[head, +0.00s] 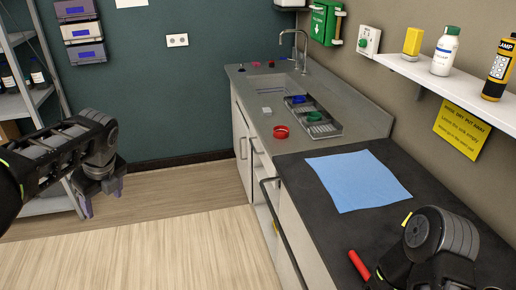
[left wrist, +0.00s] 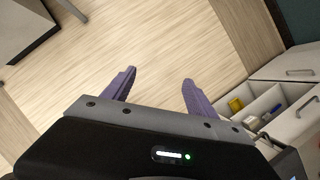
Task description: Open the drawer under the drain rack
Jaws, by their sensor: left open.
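The drain rack (head: 327,130), a grey ridged tray, is set in the sink counter with blue and green round items on it. Cabinet fronts (head: 241,140) with bar handles lie below this counter. In the left wrist view an open compartmented drawer (left wrist: 262,104) with a yellow item inside shows at the right; I cannot tell whether it is the one under the rack. My left gripper (head: 102,195) is open and empty over the floor, well left of the cabinets; its purple fingers also show in the left wrist view (left wrist: 158,76). My right arm is at the lower right, its jaws unclear.
A dark counter (head: 300,180) with a blue cloth (head: 357,180) and a red cylinder (head: 359,265) stands at the right; a long dark handle runs along its front. A shelf unit (head: 40,95) stands at the left. The wooden floor (head: 170,235) between is clear.

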